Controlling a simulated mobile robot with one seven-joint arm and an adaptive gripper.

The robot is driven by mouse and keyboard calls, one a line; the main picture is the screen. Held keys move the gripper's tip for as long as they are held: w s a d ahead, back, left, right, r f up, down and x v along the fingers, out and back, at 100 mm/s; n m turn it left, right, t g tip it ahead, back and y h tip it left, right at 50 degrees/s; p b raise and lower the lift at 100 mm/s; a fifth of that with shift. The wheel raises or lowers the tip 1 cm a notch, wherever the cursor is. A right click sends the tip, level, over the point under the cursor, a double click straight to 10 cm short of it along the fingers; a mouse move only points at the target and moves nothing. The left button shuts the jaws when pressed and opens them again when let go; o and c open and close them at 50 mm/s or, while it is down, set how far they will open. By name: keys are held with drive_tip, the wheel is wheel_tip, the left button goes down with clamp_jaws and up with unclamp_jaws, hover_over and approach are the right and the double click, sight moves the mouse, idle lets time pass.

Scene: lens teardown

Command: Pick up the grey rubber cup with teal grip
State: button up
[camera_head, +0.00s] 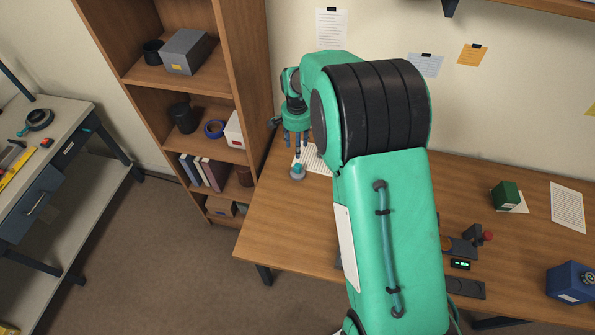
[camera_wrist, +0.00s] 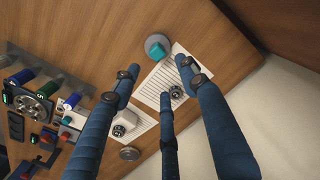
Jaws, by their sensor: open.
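The grey rubber cup with teal grip (camera_head: 297,174) stands on the wooden table near its left edge in the head view. In the wrist view the cup (camera_wrist: 155,48) shows a round grey base and a teal grip, beside a printed sheet. My gripper (camera_head: 297,150) is just above the cup in the head view, with its fingers pointing down. In the wrist view my gripper's (camera_wrist: 158,74) blue fingers are spread and empty. The cup lies beyond the fingertips and nothing hides it there.
A printed sheet (camera_wrist: 160,88) carries a small round part (camera_wrist: 177,92). A wooden shelf (camera_head: 246,60) rises left of the table (camera_head: 275,235). A green block (camera_head: 505,195) sits far right.

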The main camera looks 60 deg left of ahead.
sight(298, 164)
wheel_tip(298, 164, down, 8)
drive_tip(key=shift+r, duration=0.1)
idle(0.6)
drive_tip(key=shift+d+f, duration=0.15)
drive_tip(key=shift+f, duration=2.5)
clamp_jaws()
